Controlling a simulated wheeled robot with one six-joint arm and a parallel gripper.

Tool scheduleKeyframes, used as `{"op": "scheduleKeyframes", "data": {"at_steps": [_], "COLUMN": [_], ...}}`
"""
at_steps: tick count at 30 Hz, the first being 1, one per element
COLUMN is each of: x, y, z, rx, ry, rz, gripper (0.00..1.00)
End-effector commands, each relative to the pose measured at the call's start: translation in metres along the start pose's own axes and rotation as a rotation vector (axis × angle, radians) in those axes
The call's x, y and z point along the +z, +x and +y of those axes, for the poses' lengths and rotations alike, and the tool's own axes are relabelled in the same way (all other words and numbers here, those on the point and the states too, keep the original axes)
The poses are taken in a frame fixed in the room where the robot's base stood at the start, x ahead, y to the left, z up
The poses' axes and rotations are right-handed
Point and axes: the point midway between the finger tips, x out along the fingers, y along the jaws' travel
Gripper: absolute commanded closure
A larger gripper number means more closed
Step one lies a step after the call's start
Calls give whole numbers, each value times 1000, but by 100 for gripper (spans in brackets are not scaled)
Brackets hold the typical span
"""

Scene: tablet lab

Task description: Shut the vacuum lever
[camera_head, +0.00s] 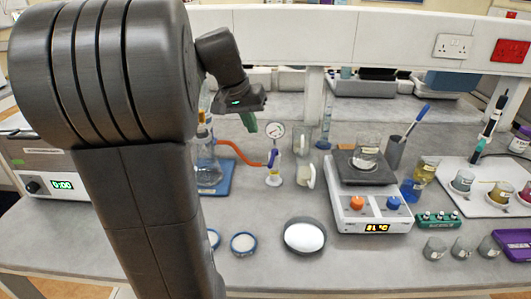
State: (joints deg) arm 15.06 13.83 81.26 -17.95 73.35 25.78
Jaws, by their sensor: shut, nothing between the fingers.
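An orange hose (235,151) runs from the valve to a glass flask (208,165) on a blue base. My gripper (249,123), with green fingertips, is shut and empty. It shows above the hose, up and left of the lever, apart from it. My arm hides part of the bench to the left.
A glass vessel (305,172) stands just right of the valve. A hotplate (371,204) with a beaker (366,152) is further right. A white-filled dish (304,236) and a small blue-rimmed dish (243,243) lie in front. Bare bench lies between valve and dishes.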

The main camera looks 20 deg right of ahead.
Motion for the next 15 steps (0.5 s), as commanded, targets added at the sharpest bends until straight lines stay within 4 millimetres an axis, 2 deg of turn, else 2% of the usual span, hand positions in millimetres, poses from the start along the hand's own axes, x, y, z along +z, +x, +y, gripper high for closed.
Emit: {"op": "scheduleKeyframes", "data": {"at_steps": [1, 9, 15], "x": [1, 1, 8], "y": [13, 70, 92], "z": [0, 0, 12], "rx": [3, 2, 1], "ry": [0, 0, 2], "rz": [-6, -5, -2], "gripper": [100, 100, 100]}}
